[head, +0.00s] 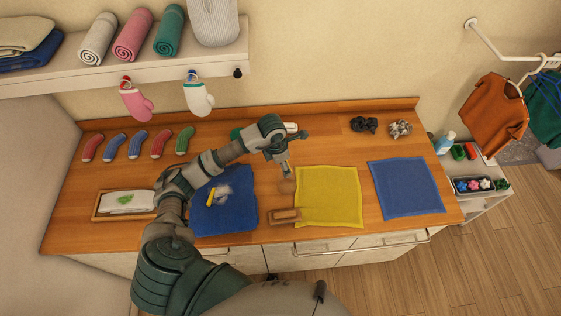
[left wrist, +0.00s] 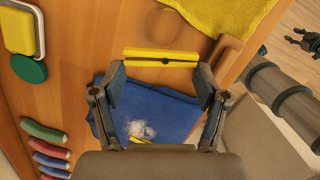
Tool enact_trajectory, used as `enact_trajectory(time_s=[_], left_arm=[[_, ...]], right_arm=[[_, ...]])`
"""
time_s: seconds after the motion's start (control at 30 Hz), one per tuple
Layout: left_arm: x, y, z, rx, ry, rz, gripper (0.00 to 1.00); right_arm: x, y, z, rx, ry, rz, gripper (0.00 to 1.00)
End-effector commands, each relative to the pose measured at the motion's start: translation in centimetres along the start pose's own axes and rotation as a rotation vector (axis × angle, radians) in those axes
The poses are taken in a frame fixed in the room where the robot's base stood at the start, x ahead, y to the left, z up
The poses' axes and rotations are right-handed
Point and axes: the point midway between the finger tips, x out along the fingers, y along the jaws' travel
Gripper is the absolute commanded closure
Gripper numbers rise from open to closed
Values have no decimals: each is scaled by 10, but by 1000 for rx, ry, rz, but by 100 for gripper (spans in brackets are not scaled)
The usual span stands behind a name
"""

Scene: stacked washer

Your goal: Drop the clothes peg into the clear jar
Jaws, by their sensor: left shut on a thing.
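My left gripper (head: 285,168) is over the middle of the wooden counter. In the left wrist view its fingers (left wrist: 161,72) are shut on a yellow clothes peg (left wrist: 160,57), which lies crosswise between the fingertips. A faint round clear shape, seemingly the jar (left wrist: 160,26), stands on the counter just beyond the peg in that view. In the head view the jar (head: 288,187) shows just below the gripper, by the yellow cloth's left edge. The peg is apart from it. My right gripper (left wrist: 303,40) shows small and dark at the right edge of the left wrist view; its opening is unclear.
A blue cloth (head: 240,218) bears white powder and another yellow piece (head: 211,197). A yellow cloth (head: 328,208) and a wooden block-like thing (head: 284,216) lie close to the jar. A green disc (left wrist: 29,68) and a yellow-and-white block (left wrist: 19,28) lie further off.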

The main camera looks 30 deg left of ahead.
Motion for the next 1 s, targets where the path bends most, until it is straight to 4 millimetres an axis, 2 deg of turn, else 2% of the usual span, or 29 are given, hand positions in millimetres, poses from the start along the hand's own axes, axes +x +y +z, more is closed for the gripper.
enact_trajectory(time_s=[0.03, 0.27, 0.5, 0.6, 0.63, 0.7, 1.0], left_arm=[[11, 1, -3, -2, 2, -2, 41], [37, 3, -9, -3, 0, -4, 41], [39, 0, -7, -2, 1, 0, 41], [39, -2, -5, -1, 3, 1, 41], [39, -2, -5, -2, 3, 2, 19], [38, -2, -4, -1, 3, 2, 1], [39, 1, -7, -2, 1, 0, 0]], right_arm=[[7, 3, 2, 0, -1, 4, 60], [22, 4, 4, 0, -3, 5, 60], [23, -18, 0, 4, 2, -21, 60], [22, -21, -1, 2, 2, -24, 60], [22, -20, 0, 2, 2, -23, 60], [22, -18, 0, 1, 2, -20, 60], [22, 0, 3, 0, -2, 0, 60]])
